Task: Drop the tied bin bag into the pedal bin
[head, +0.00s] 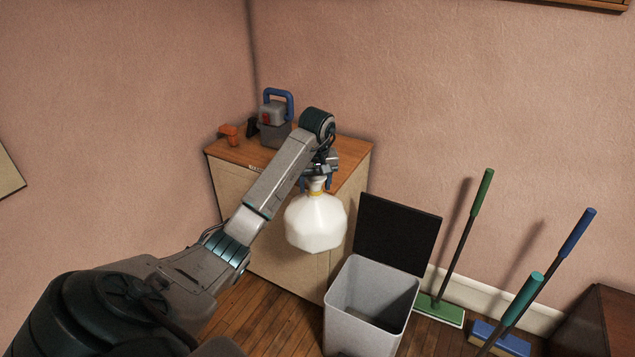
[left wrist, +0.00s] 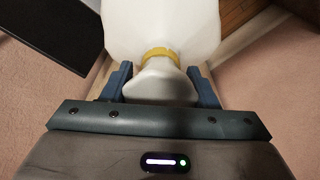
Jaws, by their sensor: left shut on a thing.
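The tied bin bag (head: 316,223) is white and bulging, with a yellow tie at its neck. My left gripper (head: 317,184) is shut on the gathered neck above the tie, and the bag hangs below it in front of the cabinet. In the left wrist view the two blue fingers of the gripper (left wrist: 163,82) stand on either side of the neck, and the bag (left wrist: 160,25) fills the top middle. The pedal bin (head: 338,312) is grey, with its black lid (head: 396,233) raised at the back. It stands to the right of and below the bag, apart from it. My right gripper is out of view.
A wooden-topped cabinet (head: 230,188) stands in the corner, bearing a grey caddy with a blue handle (head: 273,122) and an orange item (head: 229,134). A green broom (head: 441,308) and blue-headed brush (head: 500,338) lean right of the bin. Dark furniture (head: 598,322) stands far right.

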